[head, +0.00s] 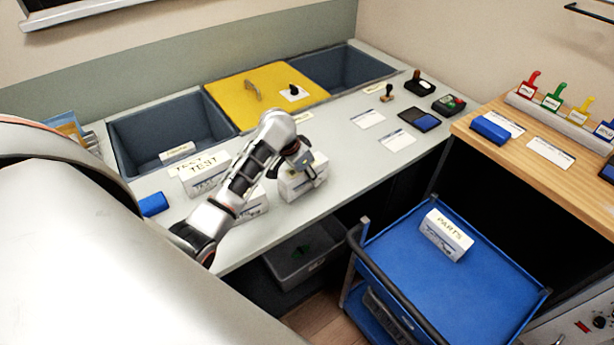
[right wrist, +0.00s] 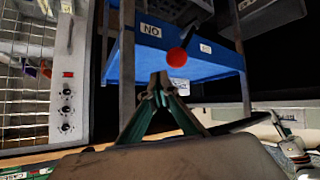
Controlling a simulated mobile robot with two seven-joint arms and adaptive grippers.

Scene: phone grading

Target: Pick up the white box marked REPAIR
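My left gripper (head: 306,162) is at the top of a white box (head: 298,185) near the front edge of the grey counter. The gripper hides part of the box's top, and I cannot read its marking. I cannot tell whether the fingers are open or closed on it. To the left stands a white box marked TEST (head: 203,172), and another white box (head: 256,206) is partly hidden behind my left arm. A white box marked PARTS (head: 446,234) lies on the blue cart. My right gripper (right wrist: 160,78) shows in the right wrist view with its fingertips together, holding nothing visible.
Two grey bins (head: 122,150) and a yellow panel (head: 237,111) are set in the counter (head: 340,160). A blue cart (head: 400,262) stands at the front right. A wooden bench (head: 560,165) with coloured tags is on the right.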

